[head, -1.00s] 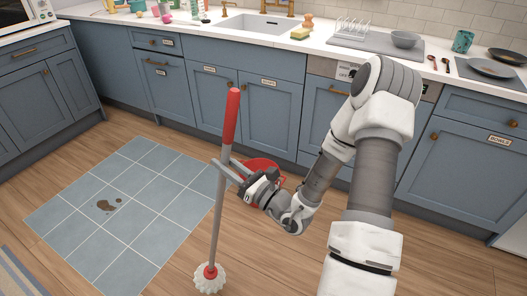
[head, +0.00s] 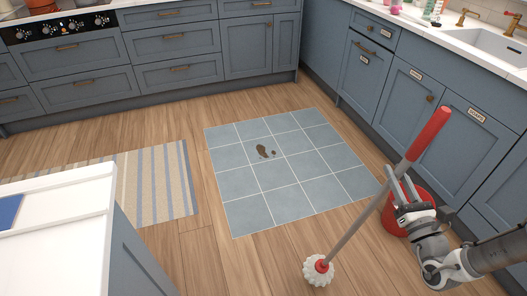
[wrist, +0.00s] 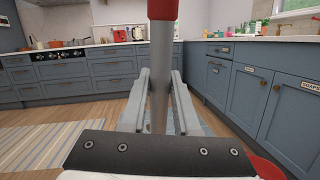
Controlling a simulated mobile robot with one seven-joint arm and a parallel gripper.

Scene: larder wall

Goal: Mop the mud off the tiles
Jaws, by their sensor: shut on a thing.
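A mop (head: 358,216) with a red grip and a white head (head: 318,270) is in my gripper (head: 397,182). My gripper is shut on its grey shaft, below the red grip. The mop leans, its head at the lower left, on or just above the wooden floor. The shaft also stands between the fingers in the wrist view (wrist: 159,85). The brown mud (head: 264,151) lies on the blue-grey tiles (head: 240,183), towards their far side, as one larger blot with small spots. The mop head is apart from the tiles, nearer to me.
A red bucket (head: 420,202) stands behind my gripper, partly hidden by it. A striped rug (head: 158,183) lies left of the tiles, and a white-topped counter (head: 62,222) is at the lower left. Blue cabinets line the back and right.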

